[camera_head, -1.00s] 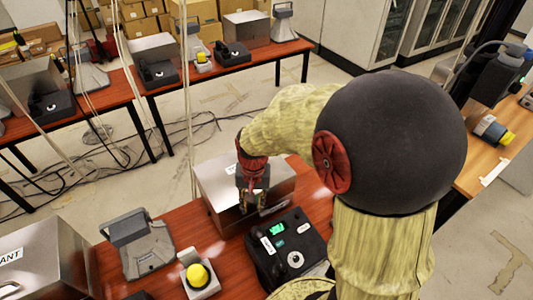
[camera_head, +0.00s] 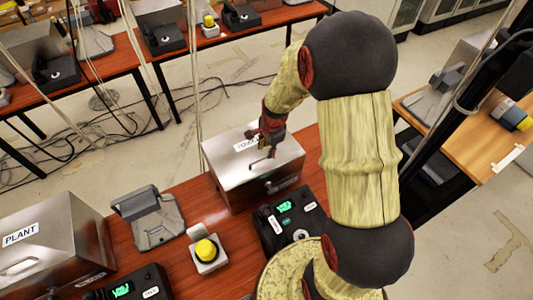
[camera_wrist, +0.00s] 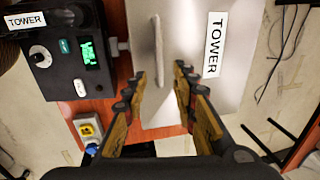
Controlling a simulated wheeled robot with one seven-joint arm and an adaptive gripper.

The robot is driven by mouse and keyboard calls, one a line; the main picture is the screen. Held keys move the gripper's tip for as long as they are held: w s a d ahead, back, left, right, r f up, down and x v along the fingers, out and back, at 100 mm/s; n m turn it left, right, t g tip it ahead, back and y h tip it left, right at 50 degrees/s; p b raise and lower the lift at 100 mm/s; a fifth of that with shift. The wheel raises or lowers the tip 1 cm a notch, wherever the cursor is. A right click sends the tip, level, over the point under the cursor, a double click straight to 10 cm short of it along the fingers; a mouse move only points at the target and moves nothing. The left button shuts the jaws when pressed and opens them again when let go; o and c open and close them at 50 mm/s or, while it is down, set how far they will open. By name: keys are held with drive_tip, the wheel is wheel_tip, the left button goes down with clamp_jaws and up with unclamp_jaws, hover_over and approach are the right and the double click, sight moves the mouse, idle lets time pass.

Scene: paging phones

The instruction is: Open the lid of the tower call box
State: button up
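The tower call box (camera_head: 228,175) is a silver metal box on the red-brown table, with its lid shut. Its TOWER label also shows on the lid (camera_wrist: 235,85) in the wrist view. A thin bar handle (camera_wrist: 157,35) stands on the lid. My gripper (camera_head: 270,146) is over the top of the box in the head view. In the wrist view my gripper (camera_wrist: 158,74) is open, with one finger on each side of the handle's line. I cannot tell whether the fingers touch the lid. My gripper hides part of the lid and label in the head view.
A black phone (camera_wrist: 70,68) with a green display, labelled TOWER, sits beside the box. A yellow button unit (camera_head: 206,251), a grey cradle (camera_head: 150,222) and a PLANT box (camera_head: 45,240) stand left of it. Cords (camera_head: 190,70) hang behind the table.

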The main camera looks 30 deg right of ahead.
sight(266, 156)
drive_tip(key=shift+w+f, duration=0.25)
drive_tip(key=shift+f, duration=0.9)
drive_tip(key=shift+w+f, duration=0.25)
drive_tip(key=shift+f, duration=0.9)
drive_tip(key=c, duration=0.4)
clamp_jaws()
